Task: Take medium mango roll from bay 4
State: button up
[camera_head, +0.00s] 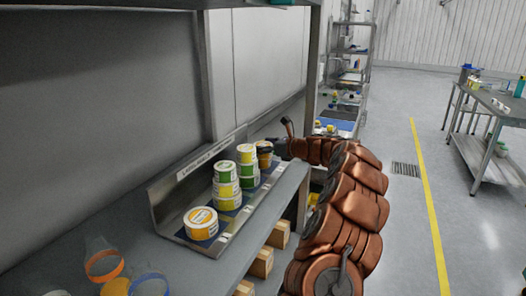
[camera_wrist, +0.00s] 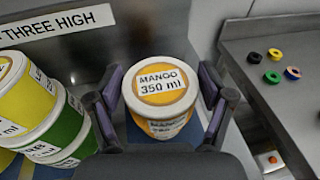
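A mango roll (camera_wrist: 163,95), a round orange tub with a white lid marked "MANGO 350 ml", stands upright in the wrist view. It also shows as the orange tub (camera_head: 264,157) at the far end of the rack in the head view, partly hidden. My gripper (camera_wrist: 162,98) has one dark finger on each side of this tub. The fingers look spread, with narrow gaps to the tub; contact is not clear. In the head view my gripper (camera_head: 279,148) is small and partly hidden at the rack's far end. Bay numbers are not readable.
The metal rack (camera_head: 165,210) also holds green tubs (camera_head: 247,170), yellow tubs (camera_head: 227,187) and a larger orange-labelled tub (camera_head: 201,222). Stacked green and yellow tubs stand close left of my gripper in the wrist view. A bench (camera_wrist: 290,110) with coloured rings is at right.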

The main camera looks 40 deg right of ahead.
jog(key=c, duration=0.8)
jog(key=shift+r, duration=0.1)
jog(key=shift+c, duration=0.2)
